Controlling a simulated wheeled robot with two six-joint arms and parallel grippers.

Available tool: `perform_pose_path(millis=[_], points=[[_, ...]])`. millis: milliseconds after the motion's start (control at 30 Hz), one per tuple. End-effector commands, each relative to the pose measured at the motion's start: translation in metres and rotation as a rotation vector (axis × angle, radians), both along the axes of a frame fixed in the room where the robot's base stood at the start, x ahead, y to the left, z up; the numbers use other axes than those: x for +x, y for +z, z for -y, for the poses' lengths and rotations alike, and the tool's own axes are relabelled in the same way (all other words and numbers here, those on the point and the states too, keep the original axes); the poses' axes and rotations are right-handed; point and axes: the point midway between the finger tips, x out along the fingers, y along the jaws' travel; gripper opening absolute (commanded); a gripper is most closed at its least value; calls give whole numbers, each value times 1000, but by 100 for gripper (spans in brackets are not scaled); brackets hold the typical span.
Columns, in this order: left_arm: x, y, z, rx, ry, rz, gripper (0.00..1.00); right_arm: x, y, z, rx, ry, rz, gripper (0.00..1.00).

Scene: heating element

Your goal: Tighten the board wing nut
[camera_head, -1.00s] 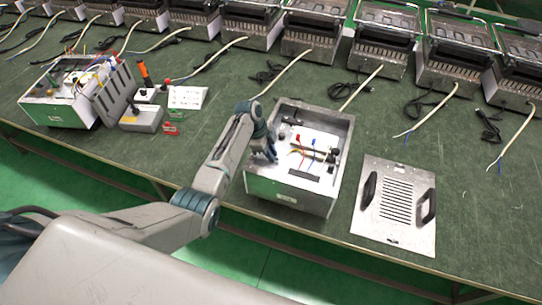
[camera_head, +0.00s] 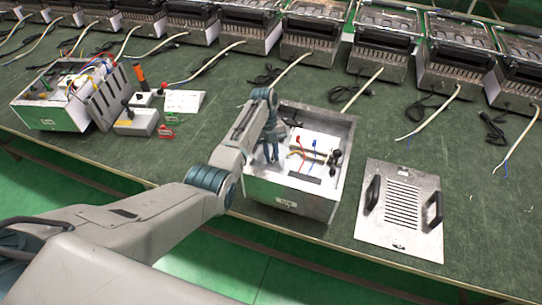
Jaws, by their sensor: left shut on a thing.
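An open metal box (camera_head: 290,192) stands near the front edge of the table, with a white board (camera_head: 318,143) and red, blue and yellow wires inside. My left gripper (camera_head: 272,158) reaches down into the left part of this box, left of the wires. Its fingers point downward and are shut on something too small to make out. The wing nut cannot be told apart; the gripper and arm cover that part of the box. My right gripper is not in view.
A vented lid (camera_head: 402,210) with two black handles lies right of the box. A second opened unit (camera_head: 50,112) and a grey block (camera_head: 136,122) stand at the left. Several heater units with cables line the back. Green table (camera_head: 200,140) is clear between.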

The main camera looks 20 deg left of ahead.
Motion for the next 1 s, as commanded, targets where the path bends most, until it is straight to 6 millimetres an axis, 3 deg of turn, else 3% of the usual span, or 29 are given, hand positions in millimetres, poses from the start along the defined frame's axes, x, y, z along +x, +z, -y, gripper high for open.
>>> perform_pose_path(millis=[500,1000], points=[[1,1,4,0,-404,0,0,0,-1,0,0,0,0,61],[2,0,4,1,-526,0,0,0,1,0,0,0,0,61]])
